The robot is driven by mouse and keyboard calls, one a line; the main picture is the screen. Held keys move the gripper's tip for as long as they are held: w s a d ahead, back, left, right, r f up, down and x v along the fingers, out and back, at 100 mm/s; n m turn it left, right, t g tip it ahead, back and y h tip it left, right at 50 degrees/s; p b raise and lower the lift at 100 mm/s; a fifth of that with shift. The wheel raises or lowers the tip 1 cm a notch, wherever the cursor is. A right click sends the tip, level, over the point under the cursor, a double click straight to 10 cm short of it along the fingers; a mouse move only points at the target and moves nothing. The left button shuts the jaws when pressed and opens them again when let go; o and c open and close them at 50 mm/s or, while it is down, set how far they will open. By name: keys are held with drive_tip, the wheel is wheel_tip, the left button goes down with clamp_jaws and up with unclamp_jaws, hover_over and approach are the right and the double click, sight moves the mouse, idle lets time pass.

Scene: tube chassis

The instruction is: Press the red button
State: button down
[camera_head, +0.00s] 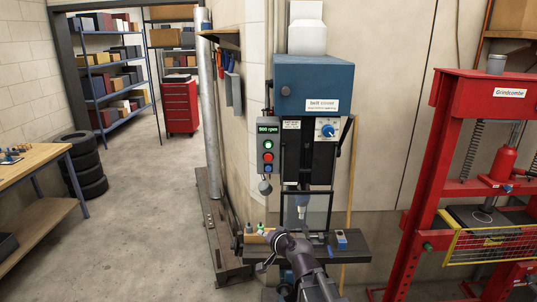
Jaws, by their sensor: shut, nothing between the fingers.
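The red button (268,157) is a small round button on the grey control box at the left side of the blue drill press (314,84). It sits below a green button (267,144) and a display (268,128) reading what looks like 800 rpm. A blue button is below it. Nothing covers the red button. My dark gripper (279,240) is low in front of the press table, well below the control box and apart from the red button. It looks shut and empty, though its fingertips are small and hard to make out.
A grey rounded knob (265,187) hangs below the control box. The press table (351,248) holds small bottles and a blue item. A red press frame (427,190) stands at the right. A workbench (30,165) and stacked tyres (85,165) are at the left, with open floor between.

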sight(269, 158)
drive_tip(key=w+d+r+m+t+h+p, duration=0.1)
drive_tip(key=w+r+m+t+h+p, duration=0.1)
drive_tip(key=r+m, duration=0.5)
drive_tip(key=w+r+m+t+h+p, duration=0.3)
drive_tip(key=r+m+h+p, duration=0.3)
drive_tip(key=r, duration=0.3)
drive_tip(key=shift+w+d+r+m+t+p, duration=0.15)
drive_tip(key=shift+d+r+m+t+p, duration=0.2)
drive_tip(key=shift+m+t+p, duration=0.4)
drive_tip(key=shift+w, duration=0.15)
drive_tip(key=w, duration=1.3)
drive_tip(key=shift+w, duration=0.35)
